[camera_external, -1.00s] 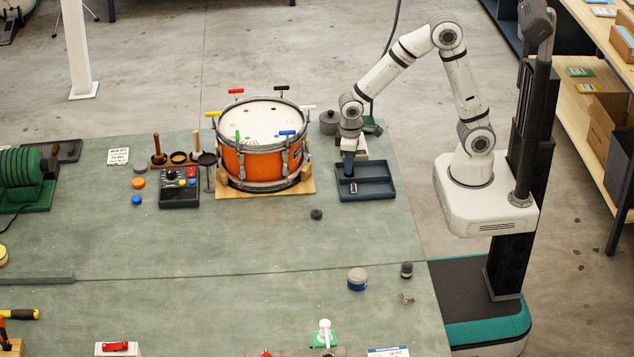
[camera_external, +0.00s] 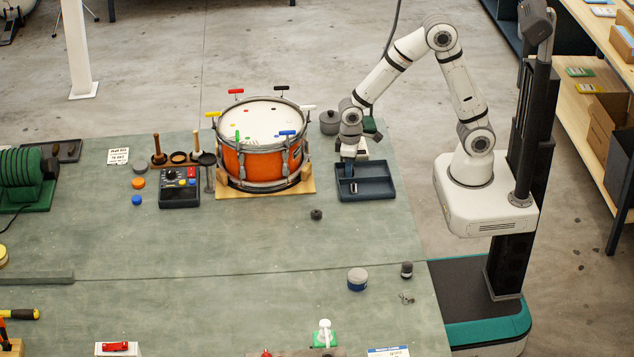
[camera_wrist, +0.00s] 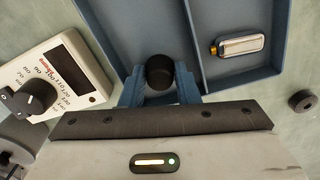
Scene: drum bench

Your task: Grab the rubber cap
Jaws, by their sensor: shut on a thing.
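A dark, round-topped cap (camera_wrist: 160,72), which looks like the rubber cap, sits between the blue fingers of my gripper (camera_wrist: 160,85) in the wrist view. The fingers are shut on its sides. The gripper is over the left compartment of the blue tray (camera_wrist: 222,73). In the external view, my gripper (camera_external: 348,172) points down at the left part of the tray (camera_external: 372,193), and the cap cannot be made out there. Whether the cap touches the tray floor is hard to tell.
A silver clasp-like piece (camera_wrist: 240,46) lies in the tray's right compartment. A white meter with a black knob (camera_wrist: 52,80) stands close to the left. A small dark ring (camera_wrist: 303,100) lies on the bench to the right. An orange drum (camera_external: 262,145) stands left of the tray.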

